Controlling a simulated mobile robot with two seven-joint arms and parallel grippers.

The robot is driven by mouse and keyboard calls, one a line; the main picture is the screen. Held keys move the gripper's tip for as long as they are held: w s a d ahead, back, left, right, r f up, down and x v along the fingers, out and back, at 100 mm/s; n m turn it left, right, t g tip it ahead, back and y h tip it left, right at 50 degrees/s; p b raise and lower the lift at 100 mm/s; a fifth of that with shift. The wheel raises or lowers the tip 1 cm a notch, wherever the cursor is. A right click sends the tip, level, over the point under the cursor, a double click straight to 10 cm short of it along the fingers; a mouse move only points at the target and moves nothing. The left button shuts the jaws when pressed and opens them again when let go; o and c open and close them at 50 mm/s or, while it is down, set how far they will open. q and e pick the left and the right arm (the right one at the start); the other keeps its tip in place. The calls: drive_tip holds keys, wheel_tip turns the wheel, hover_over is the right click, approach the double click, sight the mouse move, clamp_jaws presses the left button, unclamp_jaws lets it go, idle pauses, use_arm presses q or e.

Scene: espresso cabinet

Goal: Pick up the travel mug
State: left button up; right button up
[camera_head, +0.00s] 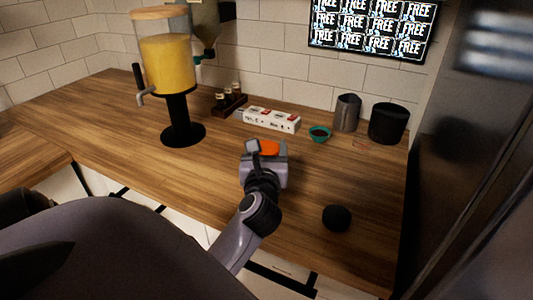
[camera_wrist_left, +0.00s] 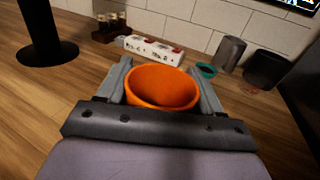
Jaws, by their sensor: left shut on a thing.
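The travel mug shows as an orange, open-topped cup (camera_wrist_left: 160,87) between the fingers in the left wrist view. Only its orange top (camera_head: 269,147) shows in the head view. My left gripper (camera_head: 264,151) is over the wooden counter and shut on the mug, one finger on each side. The mug's lower part is hidden by the gripper, so I cannot tell whether it touches the counter. The mug's inside looks empty. My right gripper is not in view.
A juice dispenser (camera_head: 168,65) stands left. Behind are a bottle rack (camera_head: 230,103), a white box (camera_head: 270,120), a teal bowl (camera_head: 320,134), a grey cylinder (camera_head: 346,113) and a black container (camera_head: 388,123). A small black round object (camera_head: 337,218) lies front right. Bare counter (camera_head: 220,165) lies left.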

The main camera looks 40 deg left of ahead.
use_arm(q)
wheel_tip(320, 180, up, 19)
drive_tip(key=shift+r, duration=0.2)
